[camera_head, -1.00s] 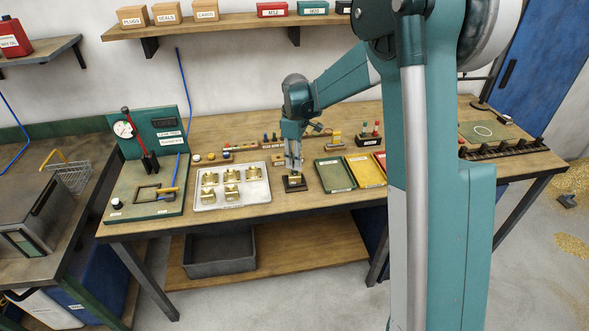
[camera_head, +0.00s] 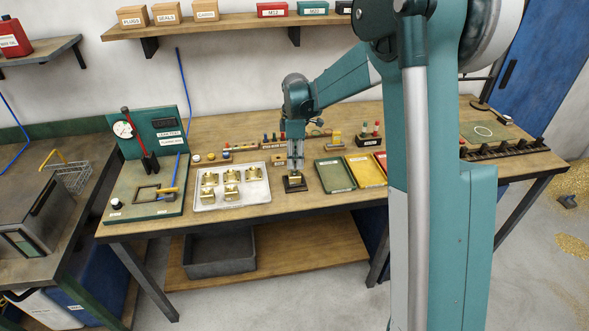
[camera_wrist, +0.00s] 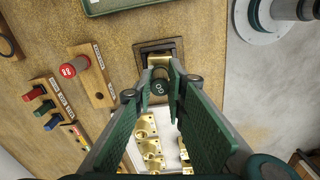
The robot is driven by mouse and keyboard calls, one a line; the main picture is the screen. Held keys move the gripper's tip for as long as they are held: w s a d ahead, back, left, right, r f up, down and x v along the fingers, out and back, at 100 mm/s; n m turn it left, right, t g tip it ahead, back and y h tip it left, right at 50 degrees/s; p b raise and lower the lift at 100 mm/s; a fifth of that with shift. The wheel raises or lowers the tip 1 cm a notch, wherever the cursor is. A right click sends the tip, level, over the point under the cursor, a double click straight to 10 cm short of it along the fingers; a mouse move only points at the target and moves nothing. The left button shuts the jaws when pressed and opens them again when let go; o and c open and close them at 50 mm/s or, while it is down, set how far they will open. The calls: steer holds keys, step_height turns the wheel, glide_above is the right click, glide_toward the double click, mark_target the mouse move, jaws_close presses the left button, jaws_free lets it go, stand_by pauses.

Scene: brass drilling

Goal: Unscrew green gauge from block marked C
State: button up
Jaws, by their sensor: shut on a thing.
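A brass block (camera_wrist: 158,62) sits in a dark square holder (camera_wrist: 148,46) on the bench; the holder also shows in the head view (camera_head: 295,187). A dark green gauge (camera_wrist: 159,87) with pale lettering on its round end stands at the block. My gripper (camera_wrist: 161,85) is over the block, pointing down, with its green fingers shut on the gauge; it also shows in the head view (camera_head: 295,165). The fingers hide the gauge's sides and part of the block. I cannot read a letter on this block, nor tell whether the thread is still engaged.
A pale tray (camera_head: 233,203) of several brass blocks lies left of the holder. Green (camera_head: 334,175) and yellow (camera_head: 366,170) trays lie right. A wooden rack with a red-capped gauge (camera_wrist: 74,66) stands nearby. A test stand (camera_head: 145,200) is at the bench's left.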

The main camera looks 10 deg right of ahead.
steer(key=n, duration=0.4)
steer(key=shift+w+n, duration=0.1)
steer(key=shift+n, duration=0.2)
steer(key=n, duration=0.4)
steer(key=shift+r+n+b, duration=0.1)
steer(key=shift+n+b, duration=0.25)
steer(key=shift+n, duration=0.05)
steer(key=o, duration=0.6)
steer(key=m, duration=1.2)
steer(key=shift+m+b, duration=0.3)
steer(key=shift+b, duration=0.05)
